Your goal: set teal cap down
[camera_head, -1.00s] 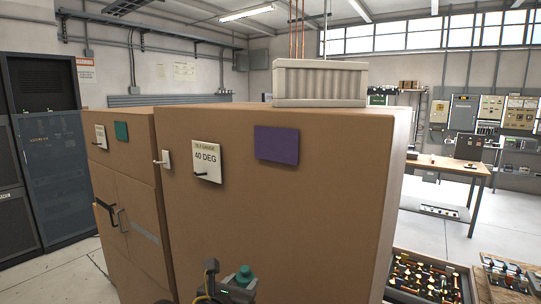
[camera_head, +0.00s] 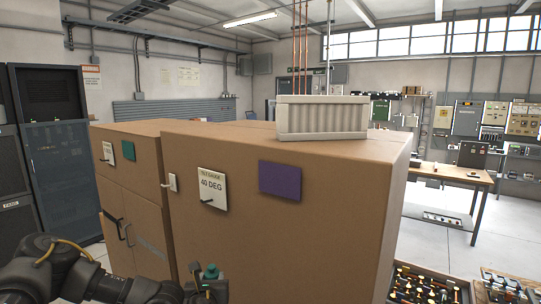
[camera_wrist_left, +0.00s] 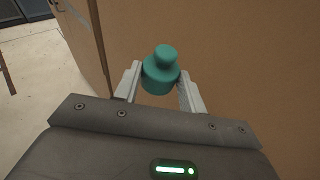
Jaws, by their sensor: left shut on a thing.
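The teal cap (camera_wrist_left: 161,72) is held between the two light fingers of my left gripper (camera_wrist_left: 160,88) in the left wrist view. It has a rounded knob on a wider base. In the head view, the cap (camera_head: 211,272) shows at the bottom edge, with my left gripper (camera_head: 207,288) around it and partly cut off by the frame. The gripper is in front of the tall brown cabinet (camera_head: 280,240), and the cap looks upright. My right gripper is not in view.
The cabinet front carries a "40 DEG" plate (camera_head: 212,187) and a purple panel (camera_head: 280,180). A ribbed light box (camera_head: 322,117) sits on its top. A tray of tools (camera_head: 425,285) is at the lower right. Open floor (camera_head: 425,236) lies right of the cabinet.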

